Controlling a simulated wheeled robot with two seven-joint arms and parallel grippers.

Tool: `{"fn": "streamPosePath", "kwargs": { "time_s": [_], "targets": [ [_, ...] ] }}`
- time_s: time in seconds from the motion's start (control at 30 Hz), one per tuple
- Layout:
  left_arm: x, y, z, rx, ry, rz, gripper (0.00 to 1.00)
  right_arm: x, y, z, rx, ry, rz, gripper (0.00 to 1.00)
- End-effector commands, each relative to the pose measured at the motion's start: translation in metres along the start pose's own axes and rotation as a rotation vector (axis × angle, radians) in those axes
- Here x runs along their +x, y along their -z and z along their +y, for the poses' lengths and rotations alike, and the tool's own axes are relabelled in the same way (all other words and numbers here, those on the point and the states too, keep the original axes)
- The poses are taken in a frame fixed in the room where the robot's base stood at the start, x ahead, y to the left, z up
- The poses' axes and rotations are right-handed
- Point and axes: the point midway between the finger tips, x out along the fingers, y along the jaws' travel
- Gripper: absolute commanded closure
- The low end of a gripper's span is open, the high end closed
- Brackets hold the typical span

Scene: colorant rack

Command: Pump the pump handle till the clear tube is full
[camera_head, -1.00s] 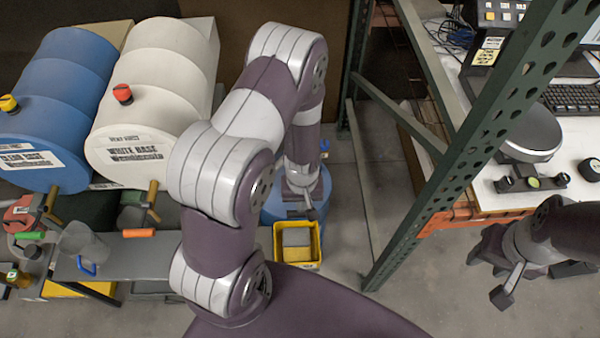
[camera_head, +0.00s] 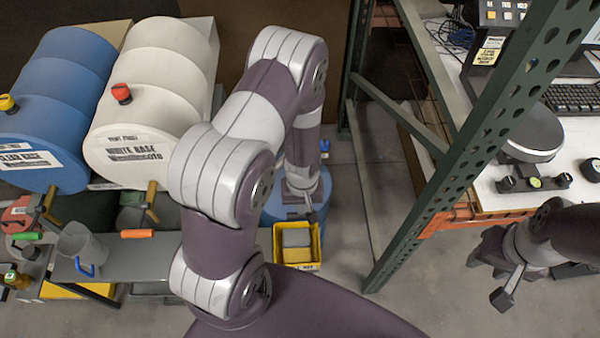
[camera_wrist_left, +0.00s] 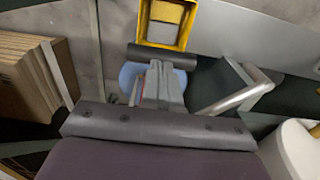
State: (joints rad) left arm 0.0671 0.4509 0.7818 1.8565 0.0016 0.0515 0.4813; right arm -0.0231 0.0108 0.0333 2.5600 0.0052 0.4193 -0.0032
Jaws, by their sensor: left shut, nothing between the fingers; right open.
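My left gripper (camera_head: 303,208) is shut and empty above a blue round container (camera_head: 277,206). In the left wrist view its fingers (camera_wrist_left: 161,88) are together, with part of the blue container (camera_wrist_left: 129,76) behind them. A grey metal bar (camera_wrist_left: 240,98) lies to their right, apart from them. In the head view, handles with an orange grip (camera_head: 138,233) and a green grip (camera_head: 28,236) are at the left, away from the gripper. I cannot tell which part is the pump handle, and cannot make out the clear tube. My right gripper (camera_head: 506,280) is open at the right.
A yellow bin (camera_head: 318,262) sits just below the left gripper in the head view. A blue drum (camera_head: 50,105) and a white drum (camera_head: 158,75) lie at the left, above a jug (camera_head: 75,240). A green rack post (camera_head: 440,175) stands between the arms.

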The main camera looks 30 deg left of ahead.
Motion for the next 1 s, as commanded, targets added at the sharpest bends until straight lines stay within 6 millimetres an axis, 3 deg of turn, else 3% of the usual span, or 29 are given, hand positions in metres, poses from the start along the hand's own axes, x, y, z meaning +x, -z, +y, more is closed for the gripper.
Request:
{"fn": "streamPosePath", "kwargs": {
  "time_s": [1.0],
  "targets": [
    [0.0088,-0.0015,-0.0007,0.000,0.002,-0.004,1.00,0.0062,-0.0008,0.0000,0.000,0.000,0.000,0.57]
  ]
}}
